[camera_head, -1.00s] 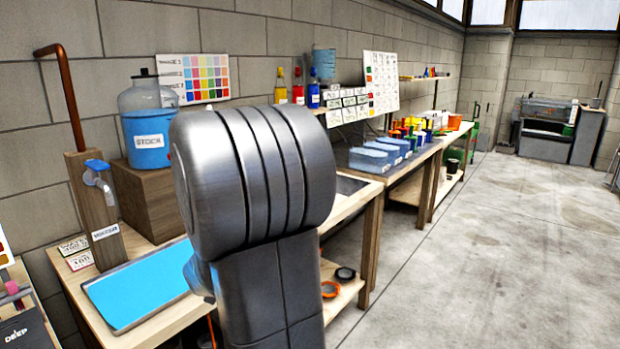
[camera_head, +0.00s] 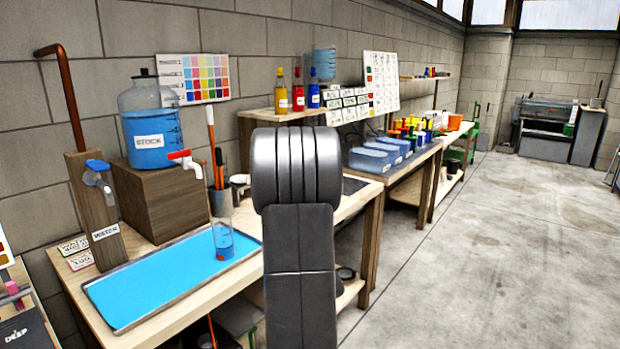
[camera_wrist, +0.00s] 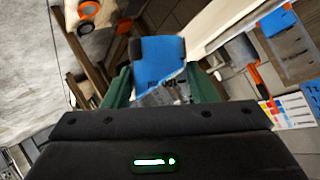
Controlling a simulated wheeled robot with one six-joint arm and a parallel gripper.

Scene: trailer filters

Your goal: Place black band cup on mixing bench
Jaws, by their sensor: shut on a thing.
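In the wrist view my gripper (camera_wrist: 163,84) has its two green fingers shut on a small see-through vessel with blue in it (camera_wrist: 160,60), which looks like the cup. Dark marks like lettering show on its near side and a dark patch at its left edge; I cannot tell whether this is a black band. In the head view my arm hides the gripper and the cup. A near wooden bench (camera_head: 215,297) carries a blue tray (camera_head: 130,298), and a farther bench (camera_head: 413,164) stands beyond it. No label shows which is the mixing bench.
On the near bench stand a tall cylinder with blue liquid (camera_head: 222,238), a water tap post (camera_head: 92,215) and a stock tank (camera_head: 150,125) with a red tap on a wooden block (camera_head: 160,205). Small bottles (camera_head: 298,95) stand on a raised shelf. The floor (camera_head: 500,260) at right is clear.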

